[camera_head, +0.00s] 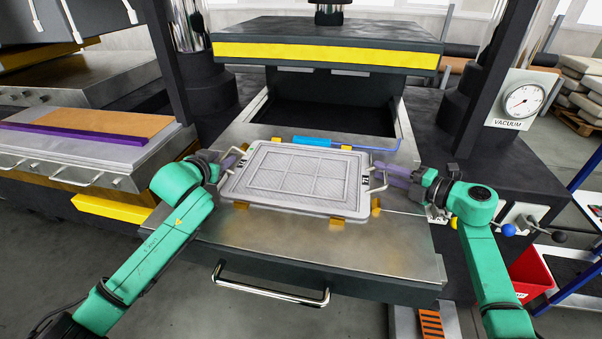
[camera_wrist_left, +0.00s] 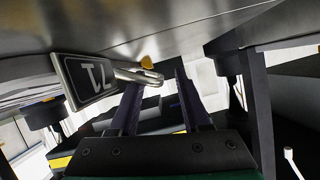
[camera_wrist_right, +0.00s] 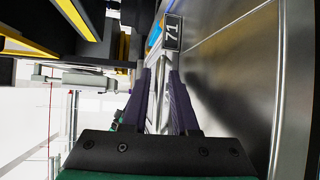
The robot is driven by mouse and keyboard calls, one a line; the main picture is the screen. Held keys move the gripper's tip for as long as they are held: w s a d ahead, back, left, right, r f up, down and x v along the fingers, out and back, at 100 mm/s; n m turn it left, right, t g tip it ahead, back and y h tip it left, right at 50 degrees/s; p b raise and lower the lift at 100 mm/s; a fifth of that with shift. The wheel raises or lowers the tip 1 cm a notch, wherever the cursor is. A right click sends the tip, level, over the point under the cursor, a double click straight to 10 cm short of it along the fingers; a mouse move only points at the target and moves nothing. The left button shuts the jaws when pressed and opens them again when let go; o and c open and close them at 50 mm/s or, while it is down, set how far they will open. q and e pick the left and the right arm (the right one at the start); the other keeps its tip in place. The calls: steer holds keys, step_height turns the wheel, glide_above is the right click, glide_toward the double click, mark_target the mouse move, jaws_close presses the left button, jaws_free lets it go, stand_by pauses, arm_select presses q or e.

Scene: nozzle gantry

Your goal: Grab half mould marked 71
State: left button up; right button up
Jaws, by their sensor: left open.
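The grey half mould (camera_head: 298,172) lies flat on the metal press table, with a wire handle at each short side. A plate marked 71 (camera_wrist_left: 92,75) shows upside down in the left wrist view, and another 71 plate (camera_wrist_right: 172,32) shows in the right wrist view. My left gripper (camera_wrist_left: 158,82) is open at the left handle; the handle's rounded end (camera_wrist_left: 140,77) lies by its fingertips, apart from a clear grip. My right gripper (camera_wrist_right: 160,78) is at the right handle (camera_wrist_right: 158,92), which shows between its fingers; whether they press on it is unclear.
A blue-handled tool (camera_head: 312,142) lies behind the mould. Orange blocks (camera_head: 338,220) sit along its front edge. The upper press plate (camera_head: 325,45) with a yellow band hangs behind. The table front (camera_head: 290,243) is clear, with a drawer-type handle (camera_head: 270,285) below.

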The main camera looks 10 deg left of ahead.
arm_select(q)
steer(key=shift+s+r, duration=0.1)
steer(key=shift+c, duration=0.4)
arm_select(e)
steer(key=shift+s, duration=0.1)
steer(key=shift+c, duration=0.4)
arm_select(q)
steer(key=c, duration=0.5)
arm_select(e)
jaws_close()
arm_select(q)
jaws_close()
